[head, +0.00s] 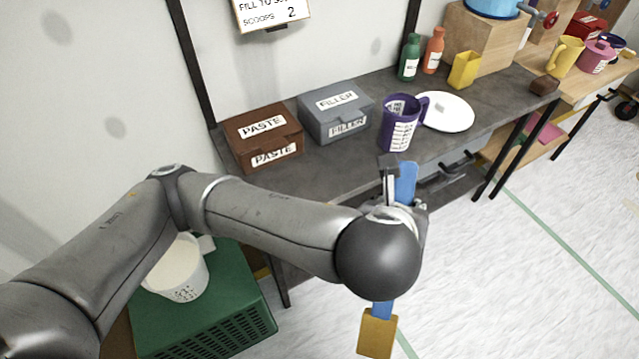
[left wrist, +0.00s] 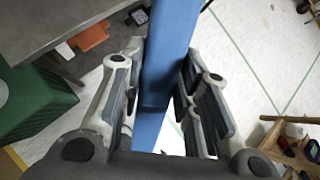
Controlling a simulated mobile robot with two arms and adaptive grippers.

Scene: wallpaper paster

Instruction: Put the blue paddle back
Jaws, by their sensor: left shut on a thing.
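My left gripper (head: 396,190) is shut on the blue paddle (head: 406,180), in front of the grey workbench (head: 355,172). Blue shows above the gripper and below my wrist, where a tan, flat end (head: 377,335) hangs down; my wrist hides the middle. In the left wrist view the blue paddle (left wrist: 172,45) runs between the two fingers of my left gripper (left wrist: 163,62). My right gripper is not in view.
On the bench stand a brown paste box (head: 263,137), a grey filler box (head: 336,110), a purple mug (head: 401,125), a white plate (head: 447,111) and bottles (head: 410,58). A green crate (head: 205,310) with a white bucket (head: 178,270) is below my arm. The right floor is clear.

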